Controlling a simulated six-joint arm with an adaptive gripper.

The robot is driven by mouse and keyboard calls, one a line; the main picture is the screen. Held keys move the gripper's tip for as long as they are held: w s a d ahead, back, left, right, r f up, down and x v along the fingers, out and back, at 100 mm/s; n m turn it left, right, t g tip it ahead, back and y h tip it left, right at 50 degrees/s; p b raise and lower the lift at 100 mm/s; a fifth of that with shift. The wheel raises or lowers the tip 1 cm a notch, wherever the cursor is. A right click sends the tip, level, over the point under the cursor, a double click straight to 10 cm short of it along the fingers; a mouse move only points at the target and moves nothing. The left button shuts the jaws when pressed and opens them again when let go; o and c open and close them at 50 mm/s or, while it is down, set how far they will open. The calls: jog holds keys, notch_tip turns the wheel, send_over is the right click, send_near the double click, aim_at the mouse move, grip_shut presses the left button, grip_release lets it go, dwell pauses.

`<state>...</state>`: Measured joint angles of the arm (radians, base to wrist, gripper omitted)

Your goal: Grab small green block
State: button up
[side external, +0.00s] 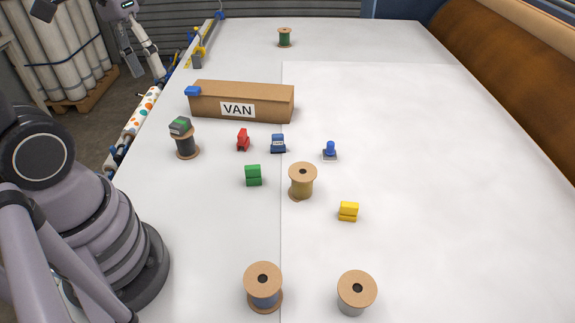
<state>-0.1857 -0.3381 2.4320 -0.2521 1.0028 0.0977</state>
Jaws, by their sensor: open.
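A small green block (253,175) sits on the white table left of the middle, with a dark line or gap across its front. A second, dark grey piece with green on top (180,126) rests on a dark-wound spool (187,145) farther left.
A VAN-labelled cardboard box (265,103) stands behind the blocks. Red (243,139), blue (278,143) and yellow (348,211) pieces, a blue-knobbed part (330,150) and a tan spool (302,181) lie nearby. More spools (263,287) stand in front. The right side is clear.

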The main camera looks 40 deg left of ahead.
jog(key=w+a+f+n+h, duration=0.2)
jog(key=w+f+n+h, duration=0.3)
jog(key=f, duration=0.3)
jog(key=w+a+f+n+h, duration=0.2)
jog(key=w+f+n+h, duration=0.2)
jog(key=f+n+h, duration=0.25)
jog(key=a+f+n+t+h, duration=0.1)
jog(key=a+f+n+t, duration=0.2)
jog(key=f+n+t, duration=0.55)
jog(key=n+t+y, duration=0.3)
jog(key=n+t, duration=0.1)
jog(key=n, duration=0.1)
send_near(257, 167)
jog(key=v, duration=0.4)
jog(key=shift+w+r, duration=0.1)
jog(key=shift+r, duration=0.1)
jog(key=shift+f+n+y, duration=0.25)
jog(key=shift+f+n, duration=0.05)
jog(key=x, duration=0.8)
jog(key=shift+w+d, duration=0.1)
jog(key=shift+r+x, duration=0.15)
jog(key=shift+x, duration=1.2)
jog(key=shift+r+x, duration=0.15)
jog(key=shift+x, duration=1.2)
jog(key=shift+d, duration=0.1)
